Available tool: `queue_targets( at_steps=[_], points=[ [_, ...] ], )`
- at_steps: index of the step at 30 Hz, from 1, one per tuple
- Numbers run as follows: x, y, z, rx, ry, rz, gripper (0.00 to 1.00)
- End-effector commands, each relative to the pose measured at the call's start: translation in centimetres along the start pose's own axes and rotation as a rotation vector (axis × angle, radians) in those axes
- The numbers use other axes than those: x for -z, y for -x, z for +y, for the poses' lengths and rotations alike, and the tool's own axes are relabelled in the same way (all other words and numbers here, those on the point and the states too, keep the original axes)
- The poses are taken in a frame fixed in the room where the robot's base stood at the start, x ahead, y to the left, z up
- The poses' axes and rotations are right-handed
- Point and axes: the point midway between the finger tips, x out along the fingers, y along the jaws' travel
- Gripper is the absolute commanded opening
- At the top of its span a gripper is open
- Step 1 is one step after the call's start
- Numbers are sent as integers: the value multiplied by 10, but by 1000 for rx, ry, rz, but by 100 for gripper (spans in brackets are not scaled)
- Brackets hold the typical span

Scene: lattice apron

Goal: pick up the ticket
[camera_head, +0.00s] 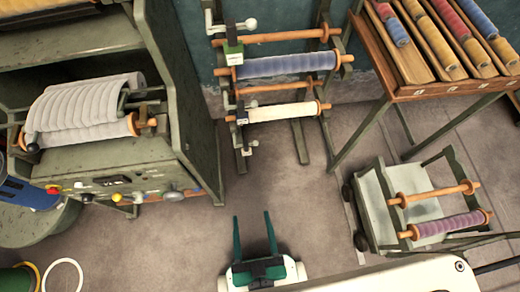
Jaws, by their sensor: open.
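My gripper (252,215) is at the bottom centre, with two dark green fingers spread apart and nothing between them. It is above bare grey floor. I cannot pick out a ticket for certain. Small pale patches show at the left ends of the rolls on the rack (325,120), beyond my gripper, but they are too small to read. My gripper is apart from the rack and touches nothing visible.
A green machine (130,165) with a grey fabric roll (85,108) stands left. A wooden table (440,92) with coloured rolls stands upper right. A low cart (375,205) with a purple roll (450,225) stands right. Floor between them is clear.

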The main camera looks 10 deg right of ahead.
Motion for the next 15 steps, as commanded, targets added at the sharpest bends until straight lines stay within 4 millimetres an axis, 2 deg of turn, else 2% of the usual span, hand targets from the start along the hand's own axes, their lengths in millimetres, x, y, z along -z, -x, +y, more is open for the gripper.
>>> queue_targets(
  at_steps=[5, 11, 15],
  points=[
    [-40, -28, 1, -1, 1, -14, 58],
    [-108, -89, 3, -2, 4, -47, 58],
    [-149, -140, 4, -1, 5, -71, 58]
  ],
)
